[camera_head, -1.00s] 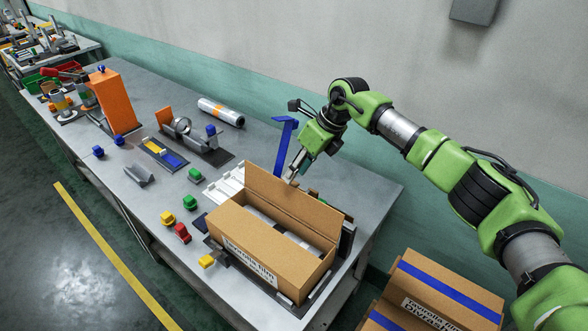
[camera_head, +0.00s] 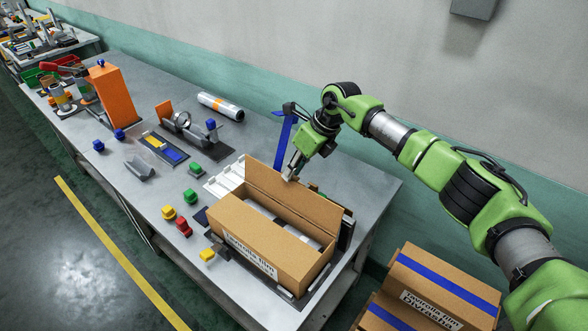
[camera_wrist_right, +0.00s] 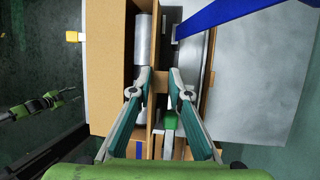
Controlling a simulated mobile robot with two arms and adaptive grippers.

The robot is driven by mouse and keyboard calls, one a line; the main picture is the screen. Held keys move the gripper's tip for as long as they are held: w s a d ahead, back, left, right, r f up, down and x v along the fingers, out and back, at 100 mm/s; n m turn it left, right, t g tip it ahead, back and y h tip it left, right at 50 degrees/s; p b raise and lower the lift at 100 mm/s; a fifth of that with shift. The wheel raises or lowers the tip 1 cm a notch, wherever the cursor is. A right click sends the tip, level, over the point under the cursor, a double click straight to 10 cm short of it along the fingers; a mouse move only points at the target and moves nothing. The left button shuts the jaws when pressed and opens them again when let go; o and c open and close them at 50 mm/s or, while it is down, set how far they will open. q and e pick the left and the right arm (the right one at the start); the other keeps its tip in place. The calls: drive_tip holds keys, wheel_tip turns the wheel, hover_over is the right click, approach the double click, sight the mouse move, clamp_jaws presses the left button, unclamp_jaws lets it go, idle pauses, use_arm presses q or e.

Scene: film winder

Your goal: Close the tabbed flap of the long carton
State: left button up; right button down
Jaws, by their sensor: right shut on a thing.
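The long brown carton (camera_head: 262,253) lies open at the near right end of the bench, a white label on its front. Pale rolls (camera_wrist_right: 143,40) lie inside it. Its tall flap (camera_head: 293,193) stands upright along the back edge. My right gripper (camera_head: 289,177) comes down from above onto the top edge of the flap, near its middle. In the right wrist view, its fingers are shut on a brown part of the flap (camera_wrist_right: 159,80). An arm with a small end, seemingly my left (camera_wrist_right: 68,94), shows at that view's left edge; its fingers are too small to read.
A blue upright arm (camera_head: 284,142) stands just behind the flap, close to my right gripper. White ribbed parts (camera_head: 226,178) sit left of the carton. Coloured blocks (camera_head: 184,227) lie in front. Taped cartons (camera_head: 440,290) stand at lower right.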

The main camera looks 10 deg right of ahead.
drive_tip(key=shift+s+a+r+t+h, duration=0.15)
drive_tip(key=shift+s+a+t+h, duration=0.25)
drive_tip(key=shift+s+a, duration=0.1)
drive_tip(key=s+a+n+t+h+b, duration=0.1)
drive_tip(key=s+a+t+h+b, duration=0.1)
drive_tip(key=b, duration=0.7)
drive_tip(key=shift+s+a+f+t+h+b, duration=0.3)
drive_tip(key=shift+s+a+f+t+h, duration=0.15)
drive_tip(key=shift+s+a, duration=0.7)
drive_tip(key=shift+r, duration=0.1)
drive_tip(key=c, duration=1.9)
unclamp_jaws()
drive_tip(key=shift+r, duration=0.15)
